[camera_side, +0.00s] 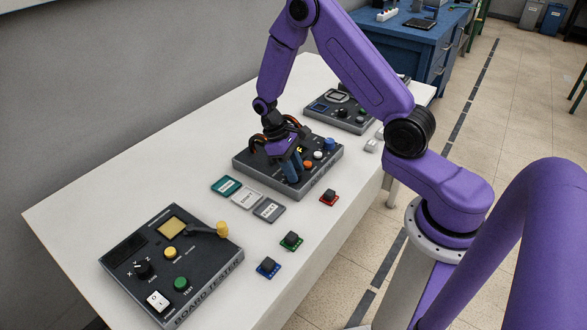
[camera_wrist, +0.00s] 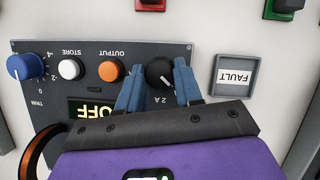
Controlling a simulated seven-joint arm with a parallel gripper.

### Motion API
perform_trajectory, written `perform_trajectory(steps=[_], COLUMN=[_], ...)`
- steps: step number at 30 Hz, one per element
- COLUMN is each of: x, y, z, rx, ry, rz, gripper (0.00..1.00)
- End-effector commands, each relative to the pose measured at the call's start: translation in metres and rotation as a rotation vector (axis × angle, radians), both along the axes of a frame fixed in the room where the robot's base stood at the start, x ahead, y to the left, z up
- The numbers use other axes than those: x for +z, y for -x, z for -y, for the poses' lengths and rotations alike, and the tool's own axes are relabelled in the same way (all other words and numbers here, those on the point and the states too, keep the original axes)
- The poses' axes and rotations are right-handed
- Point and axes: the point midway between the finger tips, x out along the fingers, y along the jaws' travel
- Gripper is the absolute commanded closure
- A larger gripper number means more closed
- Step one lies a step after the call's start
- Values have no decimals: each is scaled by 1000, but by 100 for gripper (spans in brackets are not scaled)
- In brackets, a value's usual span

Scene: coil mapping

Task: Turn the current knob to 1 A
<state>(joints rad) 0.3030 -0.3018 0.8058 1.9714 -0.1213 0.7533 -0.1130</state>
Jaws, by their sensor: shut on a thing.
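The current knob (camera_wrist: 158,73) is a round black knob with a pale mark on a dark grey supply box. In the wrist view the box is upside down, and a "2 A" label is printed just below the knob. The pale mark seems to point down and right; the exact setting is hard to read. My gripper (camera_wrist: 159,68) has its two blue fingers on either side of the knob and is shut on it. In the side view my gripper (camera_side: 291,167) reaches down onto the box (camera_side: 318,172), and the knob is hidden there.
Near the knob are an orange OUTPUT button (camera_wrist: 111,69), a white STORE button (camera_wrist: 69,69), a blue TRIM knob (camera_wrist: 26,67) and a display reading OFF (camera_wrist: 92,111). A FAULT card (camera_wrist: 235,76) lies beside the box. A board tester (camera_side: 172,265) stands at the table's front.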

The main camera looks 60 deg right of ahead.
Motion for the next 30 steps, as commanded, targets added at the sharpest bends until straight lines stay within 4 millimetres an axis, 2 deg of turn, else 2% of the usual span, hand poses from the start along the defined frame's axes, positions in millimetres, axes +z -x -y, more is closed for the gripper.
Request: perform_trajectory(steps=[9, 24, 25, 26, 27, 30], x=[1, 1, 1, 1, 1, 1], y=[-1, -1, -1, -1, -1, -1], z=[1, 1, 1, 1, 1, 1], rx=[-113, -130, -130, -130, -130, -130], ry=[0, 0, 0, 0, 0, 0], rz=[2, 3, 3, 3, 3, 2], gripper=[96, 96, 55, 46, 40, 40])
